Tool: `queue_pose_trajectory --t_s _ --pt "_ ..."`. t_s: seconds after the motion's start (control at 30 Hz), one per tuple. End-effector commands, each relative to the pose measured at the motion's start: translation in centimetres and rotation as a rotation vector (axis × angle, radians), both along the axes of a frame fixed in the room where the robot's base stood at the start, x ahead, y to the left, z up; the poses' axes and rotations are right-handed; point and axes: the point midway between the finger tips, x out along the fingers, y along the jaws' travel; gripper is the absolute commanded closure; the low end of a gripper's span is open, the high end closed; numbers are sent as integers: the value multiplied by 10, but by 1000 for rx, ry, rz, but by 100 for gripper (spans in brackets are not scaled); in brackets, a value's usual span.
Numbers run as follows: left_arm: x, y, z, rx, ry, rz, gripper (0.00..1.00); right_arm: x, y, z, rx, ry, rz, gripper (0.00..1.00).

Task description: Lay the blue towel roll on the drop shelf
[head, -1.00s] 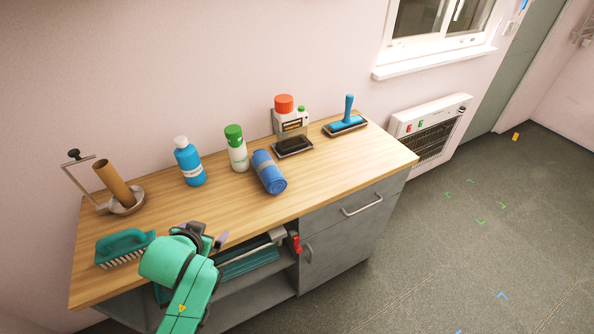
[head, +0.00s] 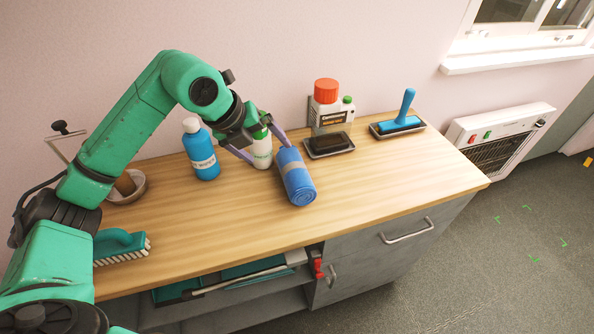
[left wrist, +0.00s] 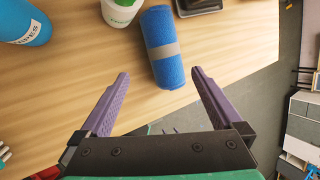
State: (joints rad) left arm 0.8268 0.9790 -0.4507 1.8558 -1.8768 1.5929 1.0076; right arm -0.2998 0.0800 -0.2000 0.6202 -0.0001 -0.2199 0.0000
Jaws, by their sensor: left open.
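The blue towel roll (head: 300,187) lies on its side on the wooden worktop (head: 375,178), with a grey band round its middle. My left gripper (head: 265,150) is open and empty, above the worktop at the roll's left and far side in the head view. In the left wrist view the roll (left wrist: 168,70) lies beyond the open fingers (left wrist: 160,74), its near end in line with the gap between them. I cannot tell whether a finger touches it. No shelf is clearly recognisable as the drop shelf. My right gripper is not in view.
A blue bottle (head: 201,155), a green-capped white bottle (head: 262,152) and a red-capped container (head: 328,110) stand behind. A green brush (head: 120,246) lies at left. Worktop right of the roll is clear.

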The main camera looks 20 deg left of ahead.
Motion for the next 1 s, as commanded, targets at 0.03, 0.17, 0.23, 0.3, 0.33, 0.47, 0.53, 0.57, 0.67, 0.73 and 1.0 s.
queue_pose_trajectory --t_s 0.03,0.17,0.23,0.3,0.33,0.47,0.53,0.57,0.67,0.73,1.0 --pt "2 -3 -6 0 8 -3 0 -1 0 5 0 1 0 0" --pt "15 -14 -34 -4 10 -7 0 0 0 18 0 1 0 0" --pt "23 -19 -49 -5 7 -8 0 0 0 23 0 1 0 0" --pt "30 -23 -62 -6 5 -8 0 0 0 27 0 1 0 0" --pt "32 -24 -66 -6 6 -8 0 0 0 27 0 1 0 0" --pt "39 -29 -79 -6 5 -9 0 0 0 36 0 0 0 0" --pt "46 -33 -87 -7 6 -10 0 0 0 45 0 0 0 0" --pt "49 -36 -92 -8 7 -9 0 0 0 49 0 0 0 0" --pt "57 -40 -111 -7 3 -9 0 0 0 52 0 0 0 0" --pt "59 -41 -117 -5 3 -10 0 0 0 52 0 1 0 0" --pt "60 -41 -120 -4 1 -10 31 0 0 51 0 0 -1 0"
